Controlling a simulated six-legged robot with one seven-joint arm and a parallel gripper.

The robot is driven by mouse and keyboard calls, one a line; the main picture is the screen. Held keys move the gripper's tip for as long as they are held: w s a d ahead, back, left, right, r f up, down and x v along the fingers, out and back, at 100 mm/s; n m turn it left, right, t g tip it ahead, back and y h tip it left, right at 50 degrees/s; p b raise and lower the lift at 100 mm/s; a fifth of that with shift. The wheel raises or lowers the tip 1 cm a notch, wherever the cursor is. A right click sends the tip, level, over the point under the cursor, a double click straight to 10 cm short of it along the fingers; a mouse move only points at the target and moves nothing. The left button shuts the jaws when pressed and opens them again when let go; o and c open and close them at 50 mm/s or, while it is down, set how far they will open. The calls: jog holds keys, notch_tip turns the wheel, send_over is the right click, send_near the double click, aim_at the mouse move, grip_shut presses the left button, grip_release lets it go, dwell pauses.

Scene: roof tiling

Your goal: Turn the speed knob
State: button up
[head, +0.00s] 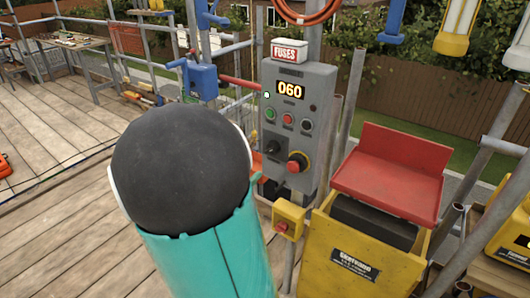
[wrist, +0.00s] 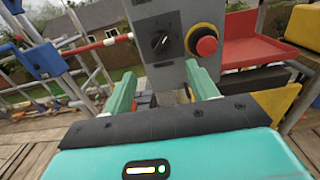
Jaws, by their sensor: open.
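The speed knob is a black rotary knob (head: 273,147) low on the left of a grey control box (head: 318,82). The box's display (head: 290,90) reads 060. In the wrist view the knob (wrist: 161,41) has a pointer and scale marks around it. My gripper (wrist: 160,70) shows there with two green fingers spread apart and nothing between them. The knob appears above the fingertips, roughly centred between them, and looks clear of both. In the head view my teal and black arm fills the lower middle, and I cannot make out the fingers.
A red emergency-stop button (wrist: 206,46) on a yellow ring sits just right of the knob. Small round buttons (head: 288,118) lie above it. A yellow machine (head: 345,255) with a red hopper (head: 390,170) stands close on the right. Scaffold poles surround the box; wooden decking is open at left.

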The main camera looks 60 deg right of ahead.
aim_at(269, 152)
jog(key=d, duration=0.3)
jog(key=s+d, duration=0.1)
jog(key=d, duration=0.3)
jog(key=s+d, duration=0.1)
jog(key=d, duration=0.3)
jog(key=shift+d, duration=0.25)
jog(key=shift+c, duration=0.5)
jog(key=c, duration=0.9)
jog(key=shift+m, duration=0.5)
jog(key=m, duration=0.7)
jog(key=shift+m, duration=0.4)
